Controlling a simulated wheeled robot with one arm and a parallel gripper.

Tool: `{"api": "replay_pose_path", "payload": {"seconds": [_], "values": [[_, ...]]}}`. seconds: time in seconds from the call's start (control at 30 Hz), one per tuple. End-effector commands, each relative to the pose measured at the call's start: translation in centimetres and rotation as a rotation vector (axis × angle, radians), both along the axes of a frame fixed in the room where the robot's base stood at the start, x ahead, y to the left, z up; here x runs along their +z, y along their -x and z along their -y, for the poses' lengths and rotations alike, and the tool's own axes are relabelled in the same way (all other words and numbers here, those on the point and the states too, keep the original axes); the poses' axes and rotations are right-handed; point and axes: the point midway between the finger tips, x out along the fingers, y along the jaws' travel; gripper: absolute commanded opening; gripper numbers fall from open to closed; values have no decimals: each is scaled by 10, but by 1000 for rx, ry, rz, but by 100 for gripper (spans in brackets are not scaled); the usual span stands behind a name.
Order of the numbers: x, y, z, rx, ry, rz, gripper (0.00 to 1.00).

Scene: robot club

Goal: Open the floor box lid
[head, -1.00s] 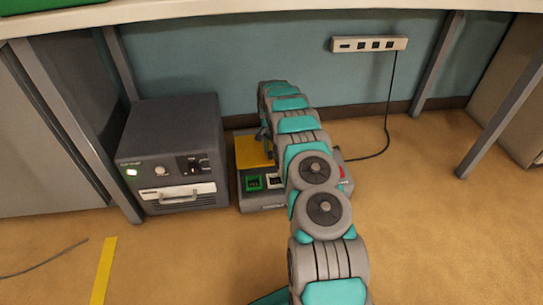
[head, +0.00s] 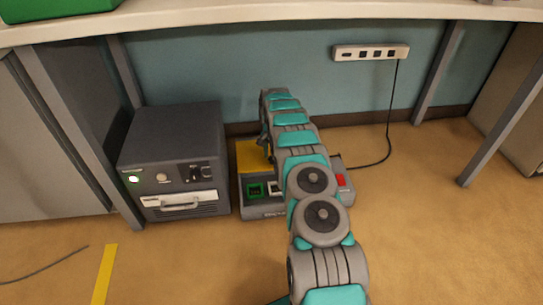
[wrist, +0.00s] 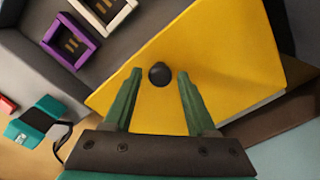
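The floor box (head: 262,211) is a grey box on the floor against the teal wall. Its yellow lid (head: 252,157) is on the left part of its top and looks shut. In the wrist view the lid (wrist: 215,50) fills the middle, with a round black knob (wrist: 159,74) on it. My gripper (wrist: 160,76) is open, its two green fingers on either side of the knob with a gap on each side. In the head view my arm covers the middle of the box, and the knob is hidden.
Sockets with green (head: 254,190), purple (wrist: 72,40) and white (wrist: 103,12) frames sit beside the lid. A dark grey unit (head: 172,150) stands close at left. A power strip (head: 371,52) hangs on the wall, its cable reaching the floor. The desktop (head: 250,14) is overhead.

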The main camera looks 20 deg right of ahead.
Motion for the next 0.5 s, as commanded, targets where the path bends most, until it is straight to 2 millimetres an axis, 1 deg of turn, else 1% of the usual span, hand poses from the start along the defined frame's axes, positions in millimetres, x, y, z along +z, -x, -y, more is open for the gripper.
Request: {"api": "replay_pose_path", "payload": {"seconds": [0.03, 0.07, 0.33, 0.43, 0.5], "values": [[0, 0, 0, 0, 0, 0, 64], [0, 0, 0, 0, 0, 0, 66], [1, 0, 0, 0, 0, 0, 66], [5, 0, 0, 0, 0, 1, 66], [12, -1, 0, 1, 0, 2, 66]]}}
